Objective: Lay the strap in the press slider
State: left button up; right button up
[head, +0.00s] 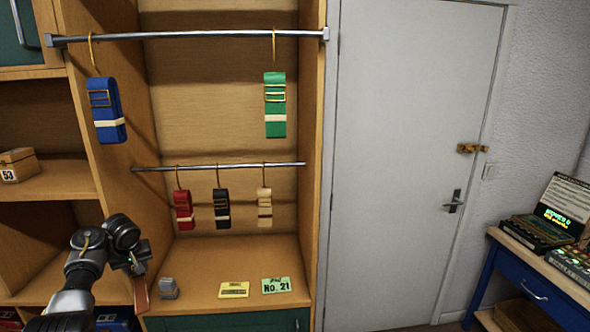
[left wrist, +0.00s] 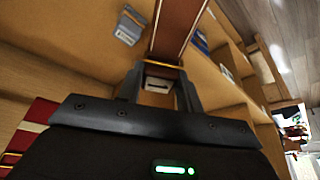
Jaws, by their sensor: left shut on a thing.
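My left gripper (head: 138,268) is in front of the wardrobe's lower left and is shut on a brown strap. The strap (head: 140,297) hangs below the jaws in the head view. In the left wrist view the strap (left wrist: 178,32) runs away between the fingers of the left gripper (left wrist: 160,88), with a yellowish band near the jaws. I cannot make out a press slider for certain in either view. My right gripper is not in view.
A small grey device (head: 168,288), a yellow card (head: 234,290) and a green "No. 21" card (head: 276,285) sit on the wardrobe shelf. Folded blue (head: 106,110) and green (head: 275,105) straps hang above smaller ones. A blue desk (head: 535,285) stands right of the door.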

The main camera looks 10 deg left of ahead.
pick_arm(q)
jog(key=w+d+f+m, duration=0.1)
jog(key=w+d+m, duration=0.15)
jog(key=d, duration=0.55)
jog(key=s+d+f+m+t+h, duration=0.1)
jog(key=s+d, duration=0.2)
jog(key=d, duration=0.5)
jog(key=s+d+m, duration=0.1)
jog(key=s+d, duration=0.3)
jog(key=d, duration=0.4)
jog(key=d+r+m+h, duration=0.3)
jog(key=d+r+m, duration=0.5)
jog(key=d, duration=0.4)
jog(key=s+d+r+m+h, duration=0.1)
jog(key=s+d+r+m, duration=0.2)
jog(key=s+d, duration=0.25)
jog(key=s+a+f+m+g+h, duration=0.2)
jog(key=s+a+m, duration=0.15)
jog(key=s, duration=0.75)
notch_tip(320, 180, down, 14)
jog(key=b, duration=1.3)
jog(key=shift+d+r+b, duration=0.2)
jog(key=shift+d+b, duration=0.1)
jog(key=shift+d, duration=0.1)
